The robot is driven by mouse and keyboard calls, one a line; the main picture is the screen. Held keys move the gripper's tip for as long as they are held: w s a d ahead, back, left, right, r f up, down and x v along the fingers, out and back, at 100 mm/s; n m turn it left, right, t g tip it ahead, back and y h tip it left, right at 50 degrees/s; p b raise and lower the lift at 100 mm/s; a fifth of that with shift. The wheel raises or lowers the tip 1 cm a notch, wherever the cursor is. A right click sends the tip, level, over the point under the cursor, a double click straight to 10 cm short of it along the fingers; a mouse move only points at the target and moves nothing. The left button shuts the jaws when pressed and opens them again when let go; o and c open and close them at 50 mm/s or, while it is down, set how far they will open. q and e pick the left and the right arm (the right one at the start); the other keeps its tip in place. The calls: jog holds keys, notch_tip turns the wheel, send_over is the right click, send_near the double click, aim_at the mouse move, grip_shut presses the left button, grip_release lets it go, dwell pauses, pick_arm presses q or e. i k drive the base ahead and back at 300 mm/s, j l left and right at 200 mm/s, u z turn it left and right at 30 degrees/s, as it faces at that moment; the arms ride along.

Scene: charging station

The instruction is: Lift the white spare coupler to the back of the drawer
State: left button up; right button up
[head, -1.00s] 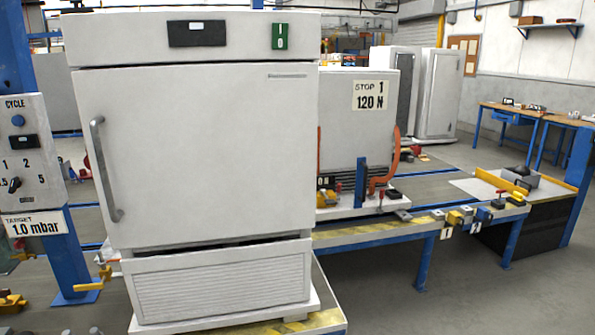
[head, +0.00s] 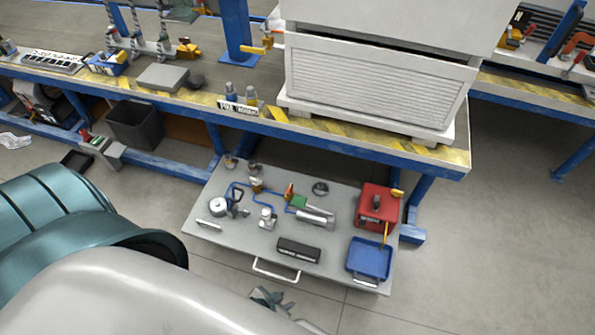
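The drawer (head: 337,262) is pulled out below the bench, its top covered with small parts. A small pale fitting (head: 267,218) stands near its middle left; it looks like the white spare coupler, but it is too small to be sure. My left gripper (head: 270,298) shows small and dark beyond my pale arm, low in the picture, in front of the drawer handle and apart from the fitting. Whether its fingers are open or shut is unclear. My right gripper is not in view.
The drawer also holds a round gauge (head: 218,206), a metal cylinder (head: 316,218), a black block (head: 298,249), a red box (head: 378,208) and a blue tray (head: 369,259). The bench edge (head: 290,128) overhangs its back. Floor at right is clear.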

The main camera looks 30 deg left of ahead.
aim_at(267, 217)
jog(key=u, duration=1.3)
